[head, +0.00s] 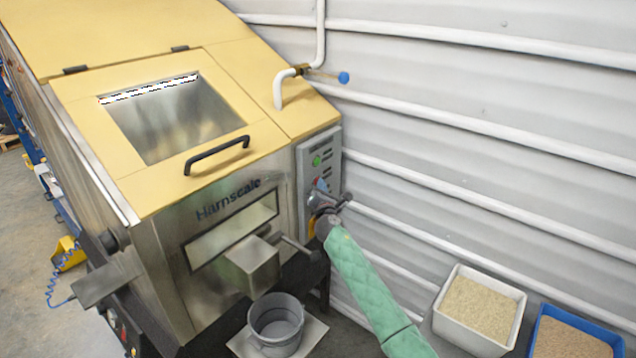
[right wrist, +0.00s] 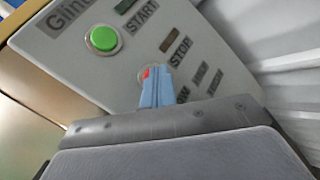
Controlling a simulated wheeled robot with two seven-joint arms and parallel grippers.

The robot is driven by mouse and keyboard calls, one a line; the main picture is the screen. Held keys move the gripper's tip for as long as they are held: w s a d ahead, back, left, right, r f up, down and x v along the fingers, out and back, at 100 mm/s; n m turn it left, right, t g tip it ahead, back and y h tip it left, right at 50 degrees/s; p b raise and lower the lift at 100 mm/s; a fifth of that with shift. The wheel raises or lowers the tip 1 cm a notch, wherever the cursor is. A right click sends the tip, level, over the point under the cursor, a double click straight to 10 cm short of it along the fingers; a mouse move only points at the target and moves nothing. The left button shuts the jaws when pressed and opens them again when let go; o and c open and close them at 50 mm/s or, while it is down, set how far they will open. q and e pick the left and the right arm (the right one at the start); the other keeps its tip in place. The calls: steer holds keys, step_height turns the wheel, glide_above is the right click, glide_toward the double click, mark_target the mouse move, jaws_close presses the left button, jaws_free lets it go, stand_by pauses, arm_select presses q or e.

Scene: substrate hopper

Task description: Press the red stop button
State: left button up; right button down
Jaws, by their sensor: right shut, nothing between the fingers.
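The control panel (head: 306,200) is a grey plate on the front right of the hopper machine. In the right wrist view the red stop button (right wrist: 146,73) shows only as a small red patch beside my fingertips, left of the word STOP; the rest of it is hidden behind them. My right gripper (head: 320,184) is shut and empty, with its blue fingertips (right wrist: 152,72) at the button. I cannot tell whether they touch it. The green start button (right wrist: 103,39) is up and left of the fingertips; it also shows in the head view (head: 316,160). My left gripper is not in view.
The machine has a yellow lid with a black handle (head: 217,154). A metal box (head: 252,265) juts from its front above a grey bucket (head: 276,322). A ribbed wall with white pipes (head: 440,120) lies right of the panel. Two bins (head: 480,308) of granules stand lower right.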

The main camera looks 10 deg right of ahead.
steer(key=shift+s, duration=0.1)
steer(key=shift+s+d+p, duration=0.3)
steer(key=shift+s+d, duration=0.15)
steer(key=shift+s, duration=0.1)
steer(key=s+d+p, duration=0.1)
steer(key=s, duration=0.1)
steer(key=s+d, duration=0.2)
steer(key=shift+p, duration=0.35)
stand_by(0.8)
